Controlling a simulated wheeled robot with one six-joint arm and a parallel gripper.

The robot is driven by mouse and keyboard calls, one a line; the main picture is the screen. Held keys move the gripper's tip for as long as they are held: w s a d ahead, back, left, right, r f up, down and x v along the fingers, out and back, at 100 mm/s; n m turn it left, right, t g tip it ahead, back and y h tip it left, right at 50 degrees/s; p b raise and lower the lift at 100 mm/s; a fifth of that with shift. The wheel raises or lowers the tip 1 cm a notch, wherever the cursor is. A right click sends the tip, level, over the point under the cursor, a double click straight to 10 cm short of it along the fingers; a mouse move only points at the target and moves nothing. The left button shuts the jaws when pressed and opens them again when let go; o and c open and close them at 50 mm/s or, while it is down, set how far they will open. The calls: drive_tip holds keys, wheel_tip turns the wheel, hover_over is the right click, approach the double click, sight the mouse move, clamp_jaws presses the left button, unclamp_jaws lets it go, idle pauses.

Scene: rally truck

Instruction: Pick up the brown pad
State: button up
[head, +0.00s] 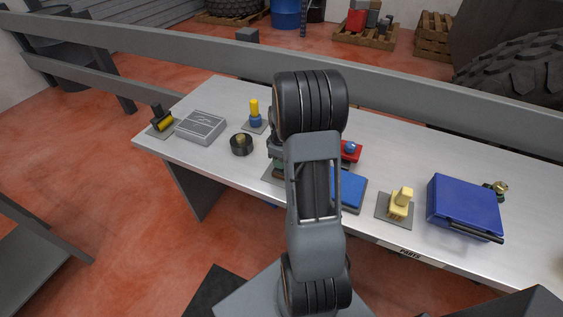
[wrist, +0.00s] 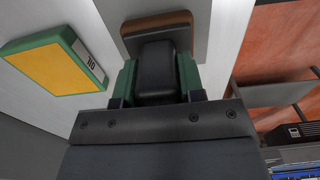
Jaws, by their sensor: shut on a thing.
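In the wrist view my gripper (wrist: 157,82) has its green-sided fingers shut on a black block-shaped grip, one finger on each side. The brown pad (wrist: 157,20) shows as a brown edge just beyond that grip, and the grip looks like part of it. The pad is over a grey mat (wrist: 201,35); whether it touches the mat I cannot tell. In the head view my arm hides most of the gripper and the pad.
A yellow-and-green box (wrist: 55,62) lies left of my gripper in the wrist view. On the bench (head: 375,210) are a blue flat box (head: 347,190), a yellow item (head: 400,203), a blue case (head: 463,207), a black ring-shaped item (head: 241,145) and a grey case (head: 200,127). A rail runs behind.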

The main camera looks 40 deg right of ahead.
drive_tip(key=shift+r, duration=0.45)
drive_tip(key=s+a+r+b, duration=0.1)
drive_tip(key=s+a+r, duration=0.6)
drive_tip(key=s+r, duration=0.4)
drive_tip(key=shift+s+a+r, duration=0.15)
drive_tip(key=shift+s+r, duration=0.2)
drive_tip(key=shift+s, duration=0.15)
drive_tip(key=o, duration=0.5)
drive_tip(key=c, duration=0.3)
drive_tip(key=shift+c, duration=0.2)
